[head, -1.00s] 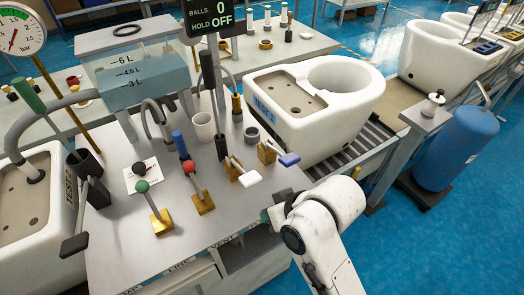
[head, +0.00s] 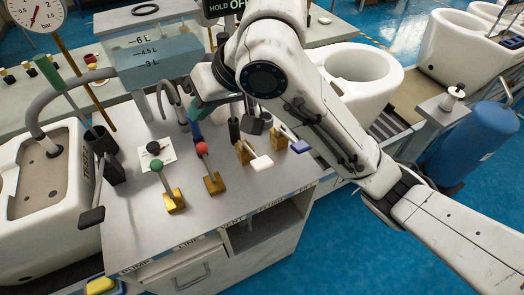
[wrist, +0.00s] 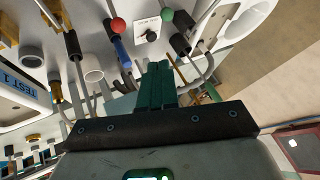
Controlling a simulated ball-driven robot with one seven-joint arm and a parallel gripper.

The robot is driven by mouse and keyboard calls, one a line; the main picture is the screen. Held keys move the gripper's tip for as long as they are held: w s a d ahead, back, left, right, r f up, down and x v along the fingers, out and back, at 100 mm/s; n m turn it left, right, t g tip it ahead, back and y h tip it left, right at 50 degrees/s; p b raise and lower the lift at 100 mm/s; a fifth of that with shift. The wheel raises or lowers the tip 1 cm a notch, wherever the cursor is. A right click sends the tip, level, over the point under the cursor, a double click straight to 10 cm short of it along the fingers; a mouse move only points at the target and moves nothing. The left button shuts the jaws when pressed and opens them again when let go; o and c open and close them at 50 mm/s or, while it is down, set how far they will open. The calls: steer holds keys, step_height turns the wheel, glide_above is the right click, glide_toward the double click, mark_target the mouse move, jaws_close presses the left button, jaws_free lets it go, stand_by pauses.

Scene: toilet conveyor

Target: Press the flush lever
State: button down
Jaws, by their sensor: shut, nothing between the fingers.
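Several levers stand on the grey bench (head: 130,215); I cannot tell for certain which is the flush lever. A lever with a black paddle (head: 92,217) hangs past the bench's left edge. A green-ball lever (head: 157,165) and a red-ball lever (head: 202,149) stand on brass bases. My gripper's green fingers (wrist: 155,85) are shut and empty over the bench; in the head view my gripper (head: 196,130) is partly hidden behind my arm.
A black knob (head: 153,147) sits on a white card. A green-handled rod (head: 48,72) leans at left. A clear water tank (head: 155,65) stands behind. One toilet bowl (head: 28,180) is at left, another (head: 362,70) behind my arm. The bench's front left surface is clear.

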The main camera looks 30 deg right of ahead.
steer(key=s+d+f+m+g+h, duration=0.2)
steer(key=d+h, duration=0.3)
steer(key=d, duration=0.6)
steer(key=shift+s+f+g+h, duration=0.3)
steer(key=shift+f+g, duration=0.2)
steer(key=shift+g, duration=0.2)
steer(key=p, duration=0.2)
glide_above(261, 161)
step_height(261, 161, down, 12)
steer(key=shift+f, duration=0.15)
steer(key=shift+s+f, duration=0.25)
steer(key=shift+f, duration=0.45)
steer(key=shift+f, duration=0.2)
